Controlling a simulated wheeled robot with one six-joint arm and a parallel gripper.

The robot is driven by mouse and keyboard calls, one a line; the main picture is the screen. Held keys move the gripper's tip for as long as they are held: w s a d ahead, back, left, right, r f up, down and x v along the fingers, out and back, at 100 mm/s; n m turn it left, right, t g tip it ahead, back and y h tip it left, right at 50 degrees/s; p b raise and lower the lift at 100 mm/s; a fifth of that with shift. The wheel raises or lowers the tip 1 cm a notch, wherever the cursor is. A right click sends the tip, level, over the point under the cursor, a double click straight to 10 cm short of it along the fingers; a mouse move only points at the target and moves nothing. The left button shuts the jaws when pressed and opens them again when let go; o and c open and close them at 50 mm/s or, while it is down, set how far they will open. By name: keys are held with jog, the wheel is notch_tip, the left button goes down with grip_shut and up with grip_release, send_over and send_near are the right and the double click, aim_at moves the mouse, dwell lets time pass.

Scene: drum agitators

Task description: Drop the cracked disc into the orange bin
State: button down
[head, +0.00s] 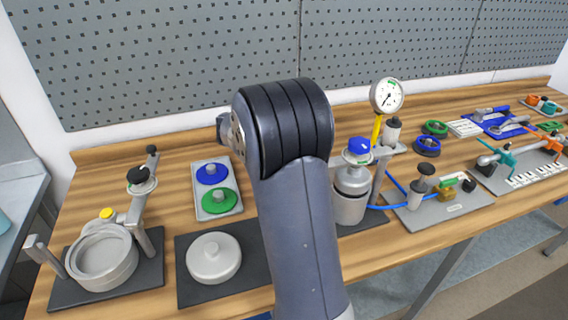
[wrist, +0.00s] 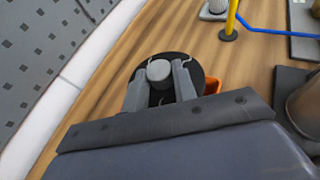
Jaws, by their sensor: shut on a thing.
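The cracked disc (wrist: 194,70) is black with pale crack lines and a grey knob in its middle. My gripper (wrist: 160,80) is shut on this knob in the wrist view, one grey finger on each side. A small part of the orange bin (wrist: 213,86) shows just right of the disc in the wrist view; the disc and fingers cover the rest. I cannot tell how high the disc is above the bin or table. In the head view my arm hides the gripper, the disc and the bin.
A tray (head: 229,211) with a blue disc (head: 212,173) and a green disc (head: 217,202) stands left of my arm. A round lid (head: 214,258) and an open drum (head: 101,257) lie nearer. A gauge (head: 387,96) stands at right. The pegboard wall (head: 180,50) is behind.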

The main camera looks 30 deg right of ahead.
jog(key=c, duration=1.1)
grip_release()
jog(key=shift+o, duration=0.2)
jog(key=v, duration=1.1)
jog(key=shift+b, duration=0.35)
jog(key=shift+d+f, duration=0.1)
jog(key=shift+d, duration=0.1)
jog(key=x, duration=1)
jog(key=shift+p, duration=0.4)
notch_tip(320, 180, up, 3)
jog(key=p, duration=0.2)
jog(key=shift+w+d+f+p, duration=0.1)
jog(key=shift+d+p, duration=0.1)
jog(key=shift+p, duration=0.1)
jog(key=shift+r+p, duration=0.5)
jog(key=shift+r, duration=0.3)
